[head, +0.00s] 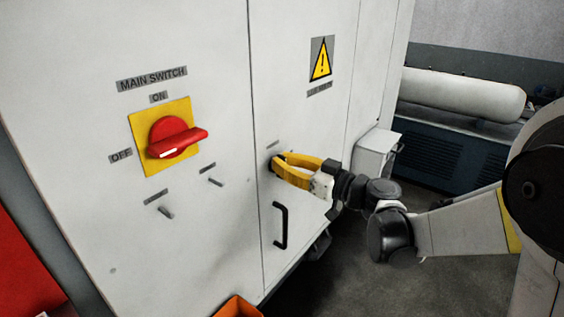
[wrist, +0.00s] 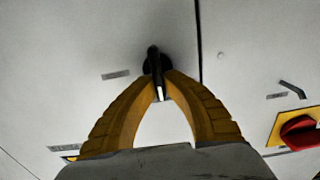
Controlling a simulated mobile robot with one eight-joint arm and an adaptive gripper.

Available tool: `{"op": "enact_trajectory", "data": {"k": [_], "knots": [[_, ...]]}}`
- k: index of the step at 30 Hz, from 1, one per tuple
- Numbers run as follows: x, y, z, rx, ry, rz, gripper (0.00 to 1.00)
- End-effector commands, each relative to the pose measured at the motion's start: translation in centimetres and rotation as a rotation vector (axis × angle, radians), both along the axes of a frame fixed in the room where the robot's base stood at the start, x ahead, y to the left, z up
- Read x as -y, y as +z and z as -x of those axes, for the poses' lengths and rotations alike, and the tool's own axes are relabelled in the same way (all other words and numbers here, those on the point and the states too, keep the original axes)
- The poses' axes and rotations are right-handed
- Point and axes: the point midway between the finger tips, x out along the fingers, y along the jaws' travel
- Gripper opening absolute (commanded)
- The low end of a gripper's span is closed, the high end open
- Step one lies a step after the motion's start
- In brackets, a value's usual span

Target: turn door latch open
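The door latch (wrist: 154,58) is a small dark turn handle on a round black base, set in the pale cabinet door (head: 318,130) near its left seam. In the head view only a bit of its dark base shows behind the fingertips. My gripper (head: 279,166) has yellow fingers and reaches the latch from the right. In the wrist view my gripper (wrist: 160,82) has its fingertips closed in on both sides of the handle, with the handle between them. The handle's pale-marked end points toward the lower edge of that view.
A red main switch (head: 172,138) on a yellow plate sits left of the door. A black pull handle (head: 281,226) is below the latch. Two small pegs (head: 165,211) (head: 215,182) project from the left panel. An orange bin (head: 238,307) is at the bottom. Floor is open at right.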

Motion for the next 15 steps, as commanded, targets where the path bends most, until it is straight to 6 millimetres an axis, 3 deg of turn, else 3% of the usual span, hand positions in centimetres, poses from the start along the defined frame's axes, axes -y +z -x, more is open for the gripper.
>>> {"op": "enact_trajectory", "data": {"k": [15], "knots": [[0.14,-0.03,-0.21,-0.109,0.000,-0.086,0.00]]}}
